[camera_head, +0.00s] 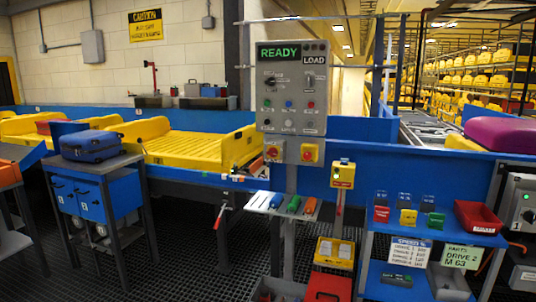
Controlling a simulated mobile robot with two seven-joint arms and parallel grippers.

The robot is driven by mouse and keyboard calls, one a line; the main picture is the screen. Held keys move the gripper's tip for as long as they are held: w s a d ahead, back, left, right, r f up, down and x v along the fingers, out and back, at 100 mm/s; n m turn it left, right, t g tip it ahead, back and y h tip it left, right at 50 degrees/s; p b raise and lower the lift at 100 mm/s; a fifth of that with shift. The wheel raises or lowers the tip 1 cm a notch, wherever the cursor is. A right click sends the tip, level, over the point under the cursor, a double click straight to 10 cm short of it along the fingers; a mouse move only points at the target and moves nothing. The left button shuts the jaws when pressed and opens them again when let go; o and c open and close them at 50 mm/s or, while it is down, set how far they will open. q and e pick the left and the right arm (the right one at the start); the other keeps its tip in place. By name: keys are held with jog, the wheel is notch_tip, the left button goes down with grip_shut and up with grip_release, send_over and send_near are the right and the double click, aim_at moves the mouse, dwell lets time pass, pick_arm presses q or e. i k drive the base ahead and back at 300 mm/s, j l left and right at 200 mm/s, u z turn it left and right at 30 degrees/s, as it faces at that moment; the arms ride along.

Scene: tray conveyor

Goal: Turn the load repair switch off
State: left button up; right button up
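A grey control panel (292,115) stands on a post near the centre. It has a green-lit READY display (278,53) and a LOAD label (314,59). A black rotary knob (270,82) is at its upper left, with small buttons and knobs around it. Neither of my grippers is in view.
A shelf with coloured handles (293,204) juts out below the panel. Yellow trays (195,148) lie on the conveyor at left. A blue suitcase (90,145) rests on a stand. Dark grated floor (180,255) is open in front.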

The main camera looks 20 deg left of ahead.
aim_at(272, 152)
jog(key=i+j, duration=0.25)
jog(key=j, duration=0.2)
jog(key=i+j, duration=0.2)
jog(key=j, duration=0.25)
jog(key=i+j, duration=0.25)
jog(key=j, duration=0.2)
jog(key=i+j, duration=0.2)
jog(key=j, duration=0.2)
jog(key=i+j, duration=0.25)
jog(key=j, duration=0.2)
jog(key=i+j+z, duration=0.1)
jog(key=j, duration=0.35)
jog(key=i+j, duration=0.3)
jog(key=j, duration=0.15)
jog(key=i+j, duration=0.25)
jog(key=j, duration=0.25)
